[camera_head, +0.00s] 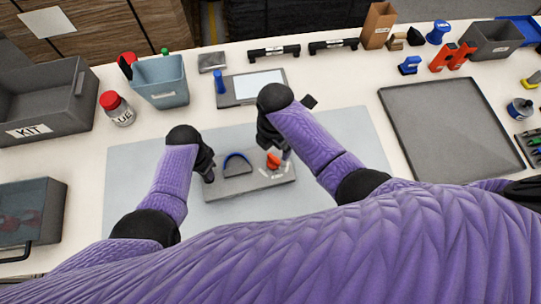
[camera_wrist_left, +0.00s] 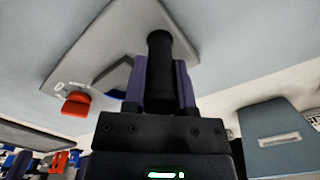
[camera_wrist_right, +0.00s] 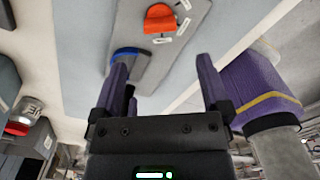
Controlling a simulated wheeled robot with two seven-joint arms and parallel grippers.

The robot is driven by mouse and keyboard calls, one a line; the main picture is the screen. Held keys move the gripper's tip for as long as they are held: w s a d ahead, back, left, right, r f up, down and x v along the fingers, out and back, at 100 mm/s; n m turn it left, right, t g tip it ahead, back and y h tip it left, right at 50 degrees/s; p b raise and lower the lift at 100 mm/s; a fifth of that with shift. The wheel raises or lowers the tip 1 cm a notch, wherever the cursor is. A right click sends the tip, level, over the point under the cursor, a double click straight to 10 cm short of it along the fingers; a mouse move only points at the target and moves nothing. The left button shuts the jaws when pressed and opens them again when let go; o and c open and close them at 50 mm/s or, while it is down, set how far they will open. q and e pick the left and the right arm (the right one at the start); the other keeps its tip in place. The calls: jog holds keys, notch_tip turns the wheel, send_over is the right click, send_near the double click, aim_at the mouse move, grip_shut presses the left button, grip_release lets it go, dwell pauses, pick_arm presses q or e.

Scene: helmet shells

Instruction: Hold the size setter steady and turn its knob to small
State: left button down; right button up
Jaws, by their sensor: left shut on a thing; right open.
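The size setter is a grey board (camera_head: 245,187) lying on the pale mat, with a blue arc (camera_head: 237,158) on it. Its orange-red knob (camera_head: 273,161) sits near the right end, beside small white labels that I cannot read. The knob also shows in the left wrist view (camera_wrist_left: 76,103) and at the top of the right wrist view (camera_wrist_right: 160,19). My left gripper (camera_head: 208,172) is shut on the black upright handle (camera_wrist_left: 160,55) at the board's left end. My right gripper (camera_wrist_right: 163,72) is open and empty, close to the knob but apart from it.
The pale mat (camera_head: 140,165) is clear around the board. A dark grey tray (camera_head: 450,130) lies to the right. A blue-grey bin (camera_head: 162,82), a red-capped glue bottle (camera_head: 117,108) and a KIT box (camera_head: 45,115) stand to the left.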

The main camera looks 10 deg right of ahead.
aim_at(274, 158)
notch_tip(274, 158, down, 8)
jog(key=shift+r, duration=0.1)
jog(key=c, duration=1.3)
